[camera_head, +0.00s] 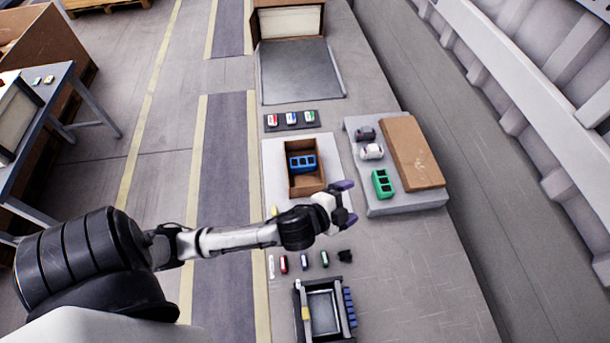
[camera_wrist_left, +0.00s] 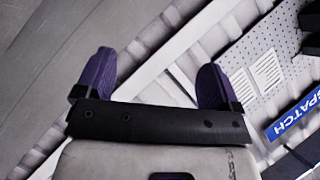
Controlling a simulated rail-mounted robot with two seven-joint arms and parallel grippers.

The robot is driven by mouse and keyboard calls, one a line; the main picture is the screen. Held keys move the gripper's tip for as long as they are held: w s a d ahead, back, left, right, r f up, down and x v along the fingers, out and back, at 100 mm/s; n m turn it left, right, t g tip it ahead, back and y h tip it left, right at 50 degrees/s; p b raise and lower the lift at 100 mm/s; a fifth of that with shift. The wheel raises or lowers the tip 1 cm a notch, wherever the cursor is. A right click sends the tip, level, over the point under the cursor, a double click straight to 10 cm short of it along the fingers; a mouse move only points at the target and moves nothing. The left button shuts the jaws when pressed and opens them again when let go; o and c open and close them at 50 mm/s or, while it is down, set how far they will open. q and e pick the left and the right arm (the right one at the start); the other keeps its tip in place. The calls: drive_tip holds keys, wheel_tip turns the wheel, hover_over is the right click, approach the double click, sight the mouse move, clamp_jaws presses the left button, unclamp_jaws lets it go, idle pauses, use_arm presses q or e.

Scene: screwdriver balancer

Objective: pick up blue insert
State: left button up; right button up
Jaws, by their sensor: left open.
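The blue insert (camera_head: 302,163) is a small blue block with square openings. It sits inside an open brown cardboard box (camera_head: 304,183) on a white sheet in the head view. My left gripper (camera_head: 348,204) is open and empty, to the right of and nearer than the box, apart from the insert. Its purple fingers point to the right in the head view. The left wrist view shows the two fingers (camera_wrist_left: 157,75) spread wide with nothing between them; no insert shows there. My right gripper is not in view.
A green insert (camera_head: 382,184), two small devices (camera_head: 371,151) and a flat brown box (camera_head: 413,152) sit on a raised grey platform at right. A tray (camera_head: 323,303) stands at the near end. Small coloured items (camera_head: 291,119) lie on a dark strip beyond the cardboard box.

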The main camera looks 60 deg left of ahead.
use_arm(q)
drive_tip(key=w+f+m+t+h+b, duration=0.3)
drive_tip(key=w+m+h+b, duration=0.1)
drive_tip(key=w+m+b, duration=0.25)
drive_tip(key=m+g+y+b, duration=0.1)
drive_tip(key=m+g+b, duration=1.3)
drive_tip(key=m+b, duration=1.35)
hover_over(302, 162)
drive_tip(key=s+a+b, duration=0.2)
drive_tip(key=s+b, duration=0.1)
wheel_tip(302, 162, down, 19)
drive_tip(key=n, duration=0.3)
drive_tip(key=shift+s, duration=0.15)
drive_tip(key=b+x, duration=0.2)
drive_tip(key=x, duration=0.5)
drive_tip(key=shift+w+f+b, duration=0.3)
drive_tip(key=shift+b, duration=0.05)
drive_tip(key=shift+t, duration=0.3)
drive_tip(key=b+x, duration=0.2)
drive_tip(key=x, duration=0.2)
drive_tip(key=shift+s+f+b, duration=0.15)
drive_tip(key=shift+b, duration=0.2)
drive_tip(key=shift+w+d+f, duration=0.1)
drive_tip(key=shift+w+f, duration=0.1)
drive_tip(key=shift+f, duration=0.2)
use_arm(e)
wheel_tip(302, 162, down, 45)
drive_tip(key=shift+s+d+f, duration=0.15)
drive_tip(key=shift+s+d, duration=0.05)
